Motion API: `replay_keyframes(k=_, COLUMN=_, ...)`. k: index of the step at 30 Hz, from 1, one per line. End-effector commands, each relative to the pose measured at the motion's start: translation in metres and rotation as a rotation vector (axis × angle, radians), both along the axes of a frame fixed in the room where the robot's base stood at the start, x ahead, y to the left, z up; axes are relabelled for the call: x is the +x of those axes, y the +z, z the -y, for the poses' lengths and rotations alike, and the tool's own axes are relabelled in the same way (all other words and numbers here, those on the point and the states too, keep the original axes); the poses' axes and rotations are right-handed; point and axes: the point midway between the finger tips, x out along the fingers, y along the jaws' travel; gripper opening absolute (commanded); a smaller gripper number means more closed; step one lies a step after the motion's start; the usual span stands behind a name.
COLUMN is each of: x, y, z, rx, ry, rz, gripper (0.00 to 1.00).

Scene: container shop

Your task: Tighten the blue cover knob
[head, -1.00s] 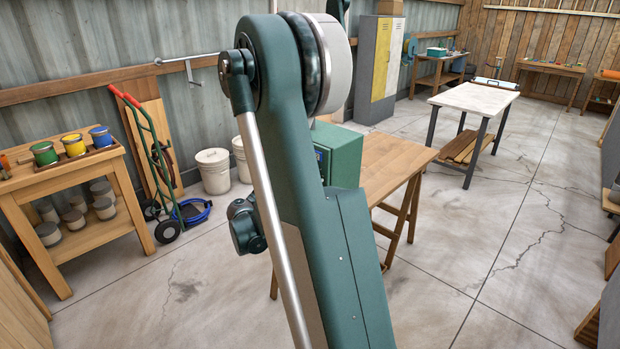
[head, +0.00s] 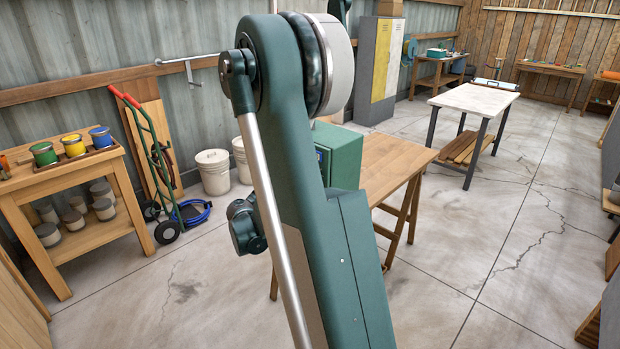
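A green box-shaped unit (head: 345,152) stands on a wooden table (head: 395,165) in the middle of the head view. My own green arm stands in front of it and covers its left part. A small dark blue patch shows on the face of the unit beside my arm, but I cannot tell whether it is the blue cover knob. No knob can be made out clearly. My gripper is not visible in the head view.
A wooden bench (head: 60,185) with paint cans stands at the left, beside a green hand truck (head: 160,170) and white buckets (head: 212,172). A white-topped table (head: 475,98) stands farther back at the right. The concrete floor (head: 480,255) at the right front is clear.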

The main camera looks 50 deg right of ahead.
Motion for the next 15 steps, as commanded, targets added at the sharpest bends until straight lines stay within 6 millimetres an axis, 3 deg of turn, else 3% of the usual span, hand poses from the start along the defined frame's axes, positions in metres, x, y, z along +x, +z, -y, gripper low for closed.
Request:
replay_keyframes(k=11, x=0.0001, y=-0.0003, z=-0.0004, rx=0.001, ry=0.0, rz=0.005, gripper=0.13)
replay_keyframes(k=12, x=0.0001, y=-0.0003, z=-0.0004, rx=0.001, ry=0.0, rz=0.005, gripper=0.29)
replay_keyframes(k=15, x=0.0001, y=-0.0003, z=-0.0004, rx=0.0, ry=0.0, rz=0.004, gripper=0.41)
